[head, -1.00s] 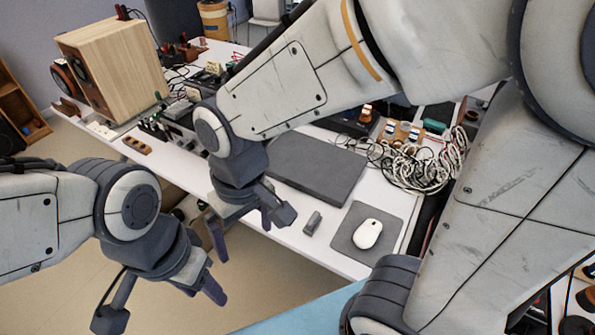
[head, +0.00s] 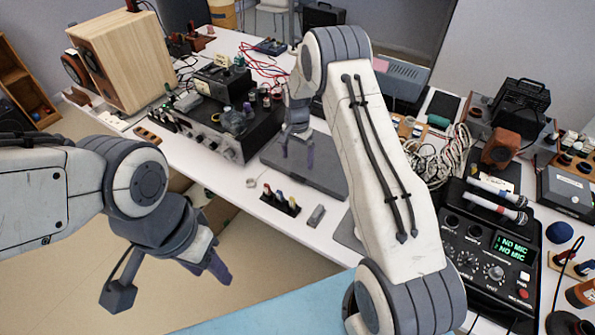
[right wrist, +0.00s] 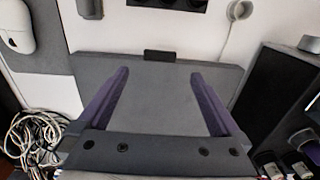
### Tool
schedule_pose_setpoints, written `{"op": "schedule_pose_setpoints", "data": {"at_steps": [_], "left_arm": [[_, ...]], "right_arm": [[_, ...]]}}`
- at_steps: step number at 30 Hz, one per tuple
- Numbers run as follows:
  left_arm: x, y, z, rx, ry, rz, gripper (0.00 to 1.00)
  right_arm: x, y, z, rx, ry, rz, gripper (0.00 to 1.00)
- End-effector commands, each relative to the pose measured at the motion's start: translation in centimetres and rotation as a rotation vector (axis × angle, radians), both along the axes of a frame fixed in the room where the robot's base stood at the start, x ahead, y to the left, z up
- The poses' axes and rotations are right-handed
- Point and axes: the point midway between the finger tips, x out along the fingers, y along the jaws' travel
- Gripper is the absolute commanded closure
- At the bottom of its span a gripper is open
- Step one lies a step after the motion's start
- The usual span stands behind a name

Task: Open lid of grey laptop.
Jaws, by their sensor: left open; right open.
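The grey laptop (head: 322,172) lies closed and flat on the white table, partly hidden by my right arm. In the right wrist view its lid (right wrist: 155,112) fills the middle, with a small dark tab (right wrist: 161,57) at the edge on the table's front side. My right gripper (head: 297,152) is above the laptop, open and empty. In the right wrist view its purple fingers (right wrist: 160,76) are spread over the lid, the tips pointing towards the tabbed edge; I cannot tell whether they touch it. My left gripper (head: 214,264) is open and empty in front of the table, away from the laptop.
A black amplifier (head: 225,135) stands left of the laptop. A small grey block (head: 316,215) and a strip with coloured plugs (head: 281,200) lie in front of it. Tangled cables (head: 440,160) and a mixer (head: 490,255) are to the right. A white mouse (right wrist: 15,28) shows in the right wrist view.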

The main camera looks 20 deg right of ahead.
Motion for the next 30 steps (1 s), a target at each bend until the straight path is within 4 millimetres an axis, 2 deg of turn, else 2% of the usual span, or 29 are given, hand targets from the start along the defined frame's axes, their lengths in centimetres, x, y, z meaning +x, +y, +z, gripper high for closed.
{"op": "schedule_pose_setpoints", "data": {"at_steps": [6, 12, 17, 24, 25, 29, 30], "left_arm": [[0.0, 0.0, 1.2, 0.000, 0.000, 0.000, 0.50], [0.0, 0.0, 1.8, 0.000, 0.000, 0.000, 0.50], [0.0, 0.0, 1.9, 0.000, 0.000, 0.000, 0.50], [0.0, 0.0, 1.9, 0.000, 0.000, 0.000, 0.50], [0.0, 0.0, 1.9, 0.000, 0.000, 0.000, 0.50], [0.0, 0.0, 1.9, 0.000, 0.000, 0.000, 0.50], [0.0, 0.0, 1.9, 0.000, 0.000, 0.000, 0.50]], "right_arm": [[-0.1, 0.1, -4.2, 0.001, 0.005, 0.002, 0.00], [-0.1, 0.1, -6.9, 0.001, 0.002, 0.003, 0.00], [0.0, 0.1, -7.8, 0.001, 0.000, 0.003, 0.00], [0.0, 0.1, -7.9, 0.001, -0.001, 0.004, 0.00], [0.0, 0.1, -7.9, 0.001, 0.000, 0.004, 0.04], [0.0, 0.1, -7.9, 0.001, 0.000, 0.003, 0.54], [0.0, 0.1, -7.9, 0.001, 0.000, 0.003, 0.69]]}}
